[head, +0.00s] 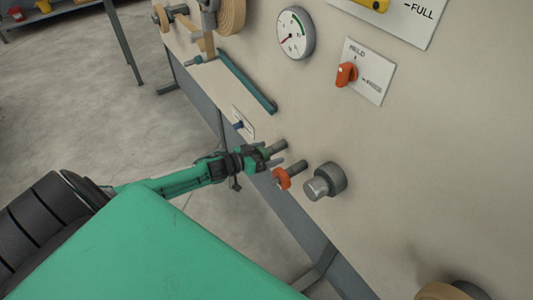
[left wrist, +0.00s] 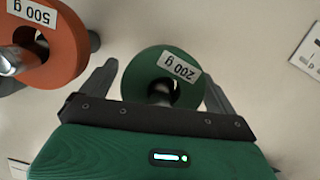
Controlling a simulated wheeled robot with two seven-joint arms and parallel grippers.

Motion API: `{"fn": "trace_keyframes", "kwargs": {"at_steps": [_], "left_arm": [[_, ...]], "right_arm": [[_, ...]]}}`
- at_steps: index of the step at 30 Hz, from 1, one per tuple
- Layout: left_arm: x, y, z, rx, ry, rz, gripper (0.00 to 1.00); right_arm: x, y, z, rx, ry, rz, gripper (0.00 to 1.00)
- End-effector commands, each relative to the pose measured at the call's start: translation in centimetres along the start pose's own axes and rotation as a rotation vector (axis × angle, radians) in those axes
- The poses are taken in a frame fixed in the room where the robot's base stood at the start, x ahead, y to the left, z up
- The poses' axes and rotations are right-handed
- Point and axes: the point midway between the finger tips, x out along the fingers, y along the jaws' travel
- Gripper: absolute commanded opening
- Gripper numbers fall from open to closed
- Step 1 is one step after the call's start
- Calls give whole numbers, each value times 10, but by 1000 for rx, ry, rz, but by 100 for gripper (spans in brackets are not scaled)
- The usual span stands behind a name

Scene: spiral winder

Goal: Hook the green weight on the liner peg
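The green weight (left wrist: 140,75), a ring labelled 200 g, shows in the left wrist view against the pale panel. Something dark and round shows in its hole; I cannot tell whether it is a peg. My left gripper (left wrist: 158,78) has its fingers apart, one on each side of the ring; firm contact does not show. In the head view the left gripper (head: 274,156) is near the panel, and the green weight cannot be made out there. A small blue peg (head: 239,125) with an unreadable label is left of the gripper. My right gripper is not in view.
An orange weight (left wrist: 66,48), labelled 500 g, hangs on a grey peg (head: 297,167) close beside the gripper. A grey knob (head: 328,180) sticks out right of it. A teal bar (head: 247,83), a gauge (head: 296,33) and an orange switch (head: 346,74) are higher up.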

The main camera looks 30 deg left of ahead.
Motion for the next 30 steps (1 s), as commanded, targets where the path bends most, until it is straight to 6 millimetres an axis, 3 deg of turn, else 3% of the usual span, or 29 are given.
{"fn": "trace_keyframes", "kwargs": {"at_steps": [11, 30], "left_arm": [[-9, 0, 2, -1, -3, -1, 93], [-98, 0, 2, -2, -4, -1, 93]], "right_arm": [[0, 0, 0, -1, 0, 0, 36], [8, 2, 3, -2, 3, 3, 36]]}}
